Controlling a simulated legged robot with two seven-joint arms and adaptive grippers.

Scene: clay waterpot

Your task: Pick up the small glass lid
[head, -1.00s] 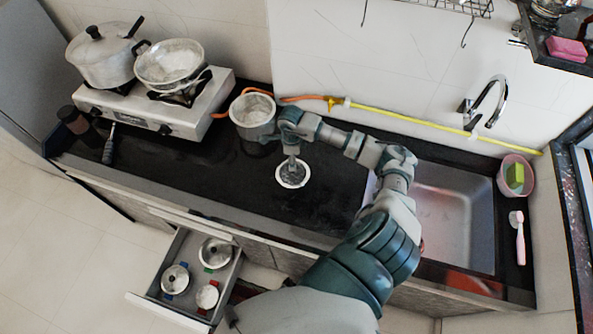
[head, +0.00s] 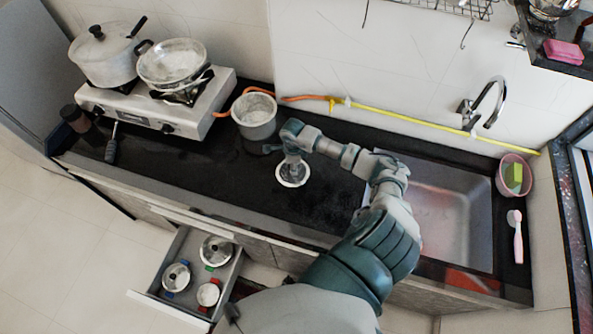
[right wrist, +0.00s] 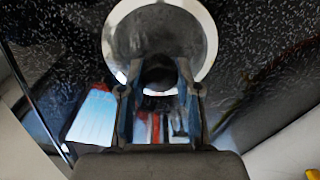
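A small round lid with a pale rim (head: 282,180) lies on the black counter, and my right gripper (head: 292,166) is directly over it. In the right wrist view, the lid (right wrist: 122,30) shows a grey, see-through-looking disc and a dark knob (right wrist: 158,74). The two fingers of my right gripper (right wrist: 158,92) are apart, one on each side of the knob. I cannot tell whether they touch it. In the head view, the gripper hides the middle of the lid. My left gripper is not in view.
A metal pot (head: 255,124) stands close behind the gripper. A stove (head: 150,112) with pots is at left, and a sink (head: 450,215) at right. An open drawer (head: 150,301) below the counter holds several lidded or round items. The counter left of the lid is clear.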

